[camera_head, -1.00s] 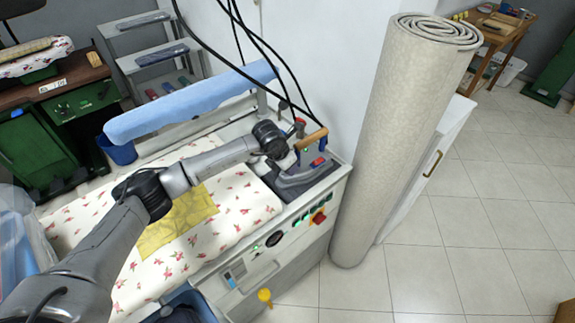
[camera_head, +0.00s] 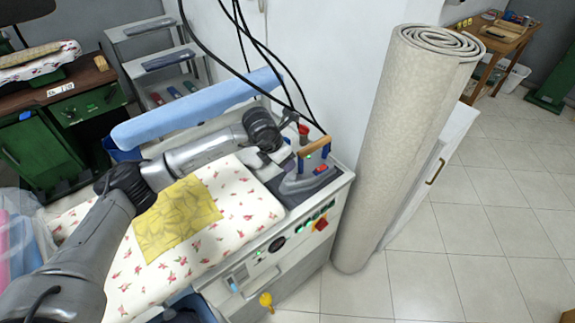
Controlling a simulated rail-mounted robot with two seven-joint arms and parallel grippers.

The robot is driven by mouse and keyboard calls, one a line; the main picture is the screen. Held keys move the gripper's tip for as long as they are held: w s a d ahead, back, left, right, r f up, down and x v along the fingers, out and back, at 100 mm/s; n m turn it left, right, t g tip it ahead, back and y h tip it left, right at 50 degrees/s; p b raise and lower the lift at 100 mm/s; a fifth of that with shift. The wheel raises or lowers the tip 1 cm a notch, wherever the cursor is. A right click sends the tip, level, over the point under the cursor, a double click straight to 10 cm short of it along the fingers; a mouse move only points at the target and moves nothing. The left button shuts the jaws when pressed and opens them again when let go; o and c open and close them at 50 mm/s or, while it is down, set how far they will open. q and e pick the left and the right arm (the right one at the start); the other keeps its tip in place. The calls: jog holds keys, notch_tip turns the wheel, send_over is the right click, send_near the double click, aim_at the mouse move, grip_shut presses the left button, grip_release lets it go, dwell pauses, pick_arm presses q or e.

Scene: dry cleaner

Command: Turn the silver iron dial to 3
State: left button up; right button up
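The silver-grey iron (camera_head: 308,181) stands at the right end of the pressing station, with a wooden handle (camera_head: 314,147) on top. Small red and blue parts show under the handle; the dial and its setting are too small to make out. My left arm comes in from the left over the board. My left gripper (camera_head: 272,162) points down just left of the iron, close to its body. I cannot tell whether it touches the iron, and its fingertips are too small and partly hidden to read. My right gripper is not in view.
A floral padded board (camera_head: 235,205) with a yellow cloth (camera_head: 178,220) lies left of the iron. A blue padded arm (camera_head: 195,108) and hanging black cables are behind. Switches line the station's front edge. A tall rolled carpet (camera_head: 405,140) stands close on the right.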

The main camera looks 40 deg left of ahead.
pick_arm(q)
jog(key=v, duration=0.5)
jog(key=shift+r, duration=0.15)
dwell(0.4)
